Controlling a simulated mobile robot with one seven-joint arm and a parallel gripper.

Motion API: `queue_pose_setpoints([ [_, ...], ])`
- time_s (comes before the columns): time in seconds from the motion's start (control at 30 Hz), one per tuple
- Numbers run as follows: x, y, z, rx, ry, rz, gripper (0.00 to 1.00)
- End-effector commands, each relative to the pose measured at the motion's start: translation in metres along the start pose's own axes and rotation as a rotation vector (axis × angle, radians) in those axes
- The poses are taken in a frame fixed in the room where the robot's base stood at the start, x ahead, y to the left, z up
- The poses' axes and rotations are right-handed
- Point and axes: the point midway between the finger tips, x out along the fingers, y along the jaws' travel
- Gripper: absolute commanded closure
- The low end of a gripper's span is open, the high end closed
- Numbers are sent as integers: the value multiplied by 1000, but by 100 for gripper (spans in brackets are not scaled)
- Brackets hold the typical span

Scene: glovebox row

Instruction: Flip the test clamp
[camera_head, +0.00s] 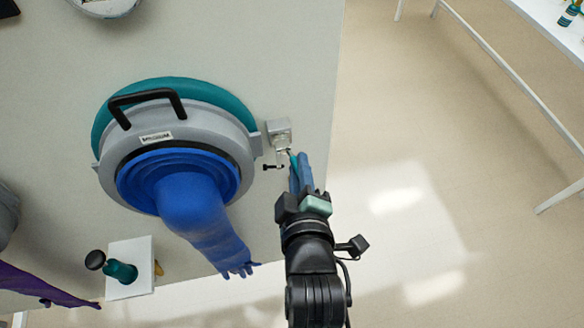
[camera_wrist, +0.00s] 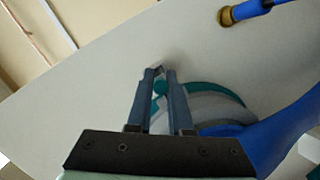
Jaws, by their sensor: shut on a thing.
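The test clamp (camera_head: 279,133) is a small metal toggle clamp on a light square base, fixed to the pale panel just right of the round glove port. A small black-tipped spindle (camera_head: 272,167) sticks out to its left. Its teal-gripped lever (camera_head: 293,160) points down and to the right toward my gripper (camera_head: 297,156). My gripper reaches up from below with its two blue-grey fingers shut on the lever. In the wrist view, a bit of metal and teal of the lever (camera_wrist: 160,88) shows between the fingers; the clamp body is mostly hidden there.
The grey glove port (camera_head: 205,118) with a teal ring, black handle and hanging blue glove (camera_head: 195,215) stands close left of my gripper. A white block (camera_head: 140,255) with a teal-and-black piece is lower left. A purple glove (camera_head: 40,283) hangs beyond. Open floor lies right.

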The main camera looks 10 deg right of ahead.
Motion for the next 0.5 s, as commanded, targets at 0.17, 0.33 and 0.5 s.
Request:
queue_pose_setpoints([
  [0.17, 1, 0, 0, 1, -2, 1, 100],
  [0.33, 1, 0, 0, 2, -2, 1, 100],
  [0.5, 1, 0, 1, 2, -2, 1, 67],
])
